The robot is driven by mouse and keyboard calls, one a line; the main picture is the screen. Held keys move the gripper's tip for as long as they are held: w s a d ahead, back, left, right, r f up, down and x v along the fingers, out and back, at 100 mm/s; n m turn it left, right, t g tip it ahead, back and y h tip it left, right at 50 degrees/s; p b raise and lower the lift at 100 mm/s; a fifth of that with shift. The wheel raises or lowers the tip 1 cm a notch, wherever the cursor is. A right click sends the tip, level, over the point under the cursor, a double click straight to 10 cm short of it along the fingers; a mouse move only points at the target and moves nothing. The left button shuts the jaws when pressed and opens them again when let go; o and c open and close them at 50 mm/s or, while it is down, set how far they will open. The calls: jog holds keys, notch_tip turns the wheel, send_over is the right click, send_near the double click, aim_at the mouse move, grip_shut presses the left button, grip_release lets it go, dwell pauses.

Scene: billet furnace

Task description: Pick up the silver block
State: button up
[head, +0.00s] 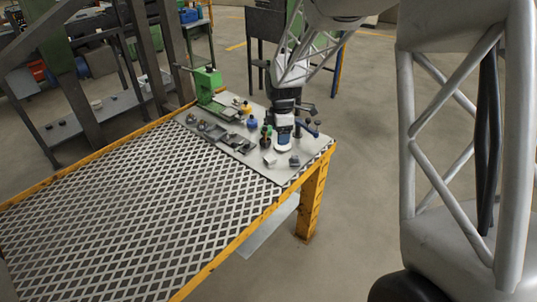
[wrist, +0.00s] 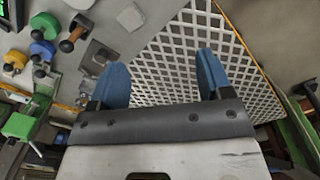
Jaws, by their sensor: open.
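A small pale silver block (head: 270,160) lies on the grey plate at the far end of the table in the head view. It seems to be the light block (wrist: 130,17) near the top of the wrist view, beyond the left fingertip. My gripper (wrist: 160,58) has two blue fingers spread apart with nothing between them. In the head view my gripper (head: 300,131) hangs over the plate's right part, beside the block; its exact height is hard to tell.
A darker grey block (head: 294,160) lies close to the silver one. Knobbed coloured pieces, including a yellow one (wrist: 14,59) and a blue one (wrist: 42,50), stand nearby. A green vise-like tool (head: 208,80) stands at the back. The lattice tabletop (head: 150,210) is clear.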

aim_at(270, 158)
jog(key=w+a+f+n, duration=0.1)
jog(key=w+f, duration=0.1)
jog(key=f, duration=0.1)
jog(key=w+a+f+n, duration=0.1)
jog(key=w+f+n, duration=0.1)
jog(key=f, duration=0.1)
jog(key=w+a+f+n, duration=0.1)
jog(key=w+f, duration=0.2)
jog(key=f, duration=0.1)
jog(key=shift+w+n+g, duration=0.1)
jog(key=shift+n+g, duration=0.2)
jog(key=shift+f, duration=0.1)
jog(key=shift+f, duration=1.25)
jog(key=shift+d+f, duration=0.1)
jog(key=shift+f, duration=2.5)
jog(key=c, duration=1.2)
jog(key=shift+r, duration=0.2)
